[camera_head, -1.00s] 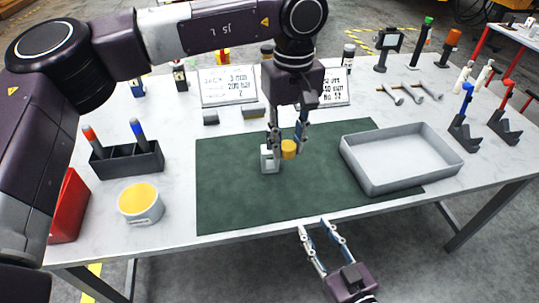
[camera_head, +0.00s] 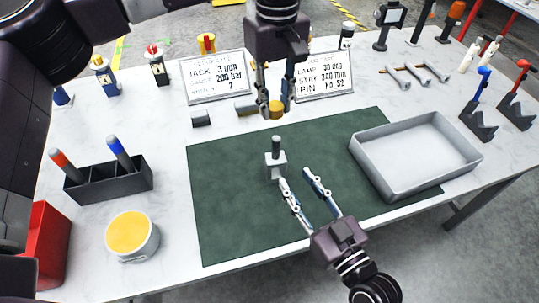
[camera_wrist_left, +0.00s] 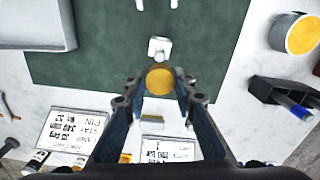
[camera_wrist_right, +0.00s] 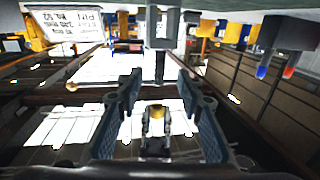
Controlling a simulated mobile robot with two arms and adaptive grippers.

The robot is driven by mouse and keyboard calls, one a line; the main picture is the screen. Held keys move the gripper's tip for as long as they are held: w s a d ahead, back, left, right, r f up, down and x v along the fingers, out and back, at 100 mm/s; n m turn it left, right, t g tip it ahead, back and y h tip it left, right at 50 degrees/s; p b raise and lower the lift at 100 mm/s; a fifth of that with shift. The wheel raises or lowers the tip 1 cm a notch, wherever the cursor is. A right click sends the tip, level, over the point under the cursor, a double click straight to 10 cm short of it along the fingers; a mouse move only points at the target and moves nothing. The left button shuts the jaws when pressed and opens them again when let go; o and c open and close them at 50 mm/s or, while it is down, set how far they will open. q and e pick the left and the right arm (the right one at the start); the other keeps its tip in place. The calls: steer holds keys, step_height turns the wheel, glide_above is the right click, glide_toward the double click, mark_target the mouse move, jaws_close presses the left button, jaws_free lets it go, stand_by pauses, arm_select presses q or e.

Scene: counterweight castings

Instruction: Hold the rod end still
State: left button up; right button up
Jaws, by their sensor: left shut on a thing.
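The rod end, a pale grey block with a darker upright rod (camera_head: 276,160), stands on the green mat (camera_head: 225,205). My right gripper (camera_head: 295,176) is open and empty, low over the mat, just in front of the rod end. In the right wrist view, which is upside down, the rod (camera_wrist_right: 159,66) shows beyond and between the fingertips, apart from them. My left gripper (camera_head: 276,112) is shut on a yellow round piece (camera_head: 275,108), held behind the rod end. In the left wrist view the piece (camera_wrist_left: 160,82) sits between the fingertips, near the rod end (camera_wrist_left: 160,47).
A black pen holder (camera_head: 128,183) and a yellow-filled tub (camera_head: 132,237) stand on the left.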

mark_target(278, 153)
steer(key=x, duration=1.1)
steer(key=shift+w+r, duration=0.1)
steer(key=shift+r, duration=0.05)
jaws_close()
stand_by(0.4)
